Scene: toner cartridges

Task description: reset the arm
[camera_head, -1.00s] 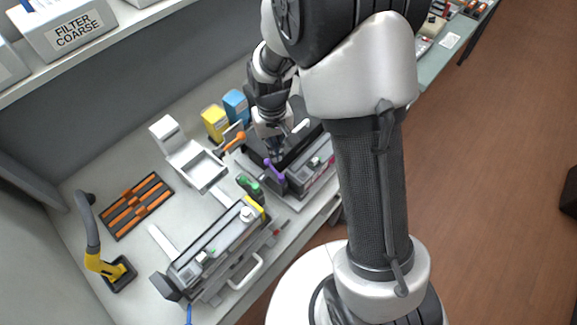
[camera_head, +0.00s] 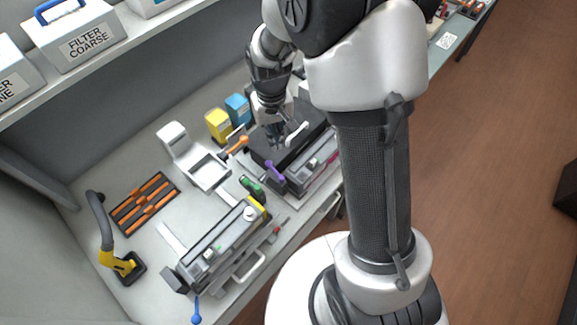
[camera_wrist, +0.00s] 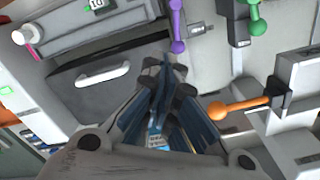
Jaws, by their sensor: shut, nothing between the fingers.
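My gripper (camera_head: 276,141) hangs from my arm over the dark-topped machine (camera_head: 312,127) at the back right of the bench in the head view. It is shut, with nothing held. In the wrist view, its fingers (camera_wrist: 163,78) come together in front of a dark panel with a white handle (camera_wrist: 102,77). A purple lever (camera_wrist: 177,25) is above the fingertips there, and an orange lever (camera_wrist: 238,108) is to their right. My upper arm hides part of the bench's right side in the head view.
A second machine (camera_head: 222,243) with a blue lever (camera_head: 196,312) stands at the front. Yellow (camera_head: 218,124) and blue (camera_head: 238,108) boxes stand near my gripper. A white stand (camera_head: 205,172), an orange-slotted tray (camera_head: 145,203) and a yellow-and-grey tool (camera_head: 118,260) occupy the left. A shelf (camera_head: 140,32) overhangs the back.

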